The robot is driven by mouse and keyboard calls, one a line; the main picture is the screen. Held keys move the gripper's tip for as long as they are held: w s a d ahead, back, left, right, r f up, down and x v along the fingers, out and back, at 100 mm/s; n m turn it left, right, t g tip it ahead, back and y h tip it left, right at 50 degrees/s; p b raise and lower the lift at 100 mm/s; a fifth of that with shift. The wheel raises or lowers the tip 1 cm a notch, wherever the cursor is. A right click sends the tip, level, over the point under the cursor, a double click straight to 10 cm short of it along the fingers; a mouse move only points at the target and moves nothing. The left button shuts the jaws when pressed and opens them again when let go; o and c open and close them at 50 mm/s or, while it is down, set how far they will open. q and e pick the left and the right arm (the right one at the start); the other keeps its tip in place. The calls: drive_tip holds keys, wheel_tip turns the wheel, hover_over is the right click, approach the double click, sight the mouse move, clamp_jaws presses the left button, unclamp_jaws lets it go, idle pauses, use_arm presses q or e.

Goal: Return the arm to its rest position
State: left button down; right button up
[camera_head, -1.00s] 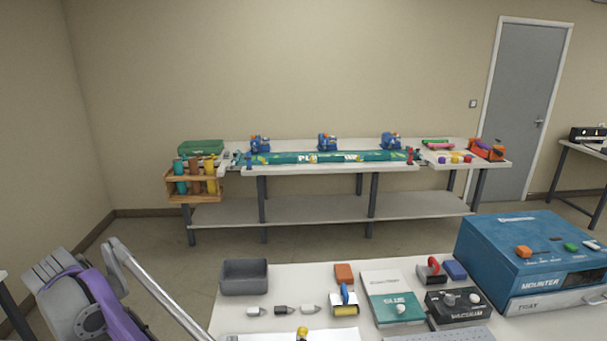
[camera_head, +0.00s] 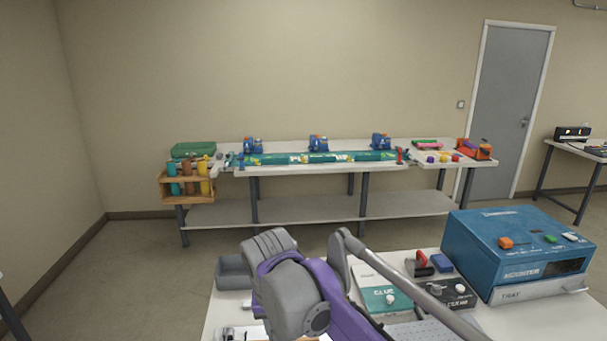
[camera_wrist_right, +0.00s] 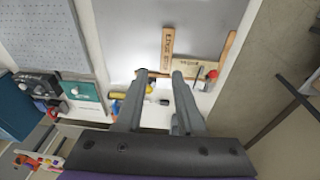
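A purple and grey arm link of mine (camera_head: 290,290) rises over the near table in the head view, with a grey rod slanting to the lower right. No gripper shows in the head view. In the right wrist view my right gripper (camera_wrist_right: 157,75) has its two grey fingers apart with nothing held between them. It is above the near table, over small tools and a pale sheet (camera_wrist_right: 185,30). My left gripper is out of view.
The near table carries a blue mounter box (camera_head: 515,250), a glue pad (camera_head: 380,290), a vacuum box (camera_head: 447,291) and a grey bin (camera_head: 232,272), partly hidden by my arm. A long bench (camera_head: 310,205) stands by the wall. Floor is open between them.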

drive_tip(key=s+d+f+t, duration=0.2)
drive_tip(key=s+d+f, duration=0.4)
drive_tip(key=d, duration=0.5)
drive_tip(key=s+d+f+t, duration=0.2)
drive_tip(key=s+d+f, duration=0.5)
drive_tip(key=d, duration=0.4)
drive_tip(key=shift+s+f+m+t+y, duration=0.15)
drive_tip(key=shift+s+m+t+y, duration=0.15)
drive_tip(key=shift+s+m, duration=0.1)
idle(0.4)
